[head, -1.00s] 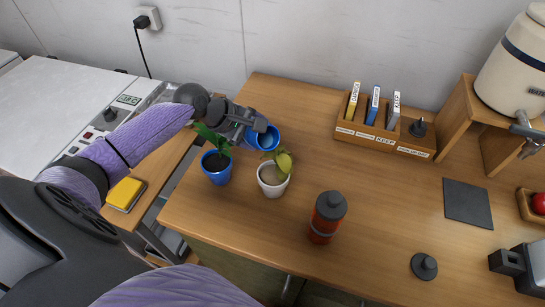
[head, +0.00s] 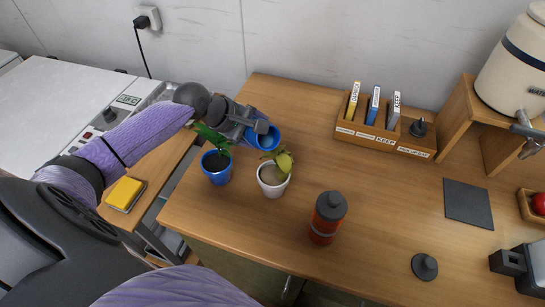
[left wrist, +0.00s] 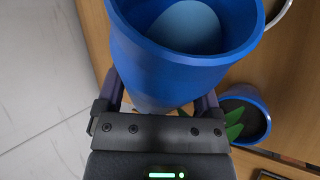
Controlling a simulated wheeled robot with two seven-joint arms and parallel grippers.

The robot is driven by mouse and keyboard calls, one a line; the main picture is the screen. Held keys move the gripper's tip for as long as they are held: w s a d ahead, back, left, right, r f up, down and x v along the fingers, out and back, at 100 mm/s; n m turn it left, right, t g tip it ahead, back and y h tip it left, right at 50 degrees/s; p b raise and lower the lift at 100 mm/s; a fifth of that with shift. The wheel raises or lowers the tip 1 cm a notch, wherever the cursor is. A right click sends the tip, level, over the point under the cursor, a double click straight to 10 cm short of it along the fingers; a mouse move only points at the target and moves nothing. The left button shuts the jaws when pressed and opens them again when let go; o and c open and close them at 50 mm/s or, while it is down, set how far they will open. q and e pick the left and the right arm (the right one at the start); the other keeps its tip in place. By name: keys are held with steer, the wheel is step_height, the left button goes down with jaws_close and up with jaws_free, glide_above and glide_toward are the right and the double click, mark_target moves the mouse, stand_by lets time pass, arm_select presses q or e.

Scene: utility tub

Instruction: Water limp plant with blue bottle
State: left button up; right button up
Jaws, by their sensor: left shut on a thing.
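My left gripper (head: 243,127) is shut on the blue bottle (head: 266,138), which has an open top and is tilted. Its mouth is just above and behind the limp plant (head: 281,160), whose yellow-green leaves droop to one side in a white pot (head: 273,187). The left wrist view shows the blue bottle (left wrist: 165,70) between my fingers, with a pale blue surface inside. No stream of water shows. An upright green plant (head: 212,139) in a blue pot (head: 217,175) stands just left of the white pot, partly below my gripper. My right gripper is out of view.
A red bottle (head: 326,220) with a dark lid stands right of the pots. A loose black lid (head: 424,267) lies farther right. A labelled wooden rack (head: 381,136) is at the back, and a large dispenser (head: 514,65) at the right. The table's middle is clear.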

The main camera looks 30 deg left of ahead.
arm_select(q)
steer(key=shift+r+m+y+b, duration=0.3)
steer(key=shift+r+y+b, duration=0.2)
steer(key=shift+r, duration=0.05)
stand_by(1.7)
steer(key=shift+a+r+t+y+b, duration=0.1)
steer(key=shift+r+t+y+b, duration=0.3)
steer(key=shift+t+b, duration=0.15)
stand_by(0.8)
steer(key=shift+r+m+y+p, duration=0.3)
steer(key=shift+p, duration=0.6)
stand_by(0.8)
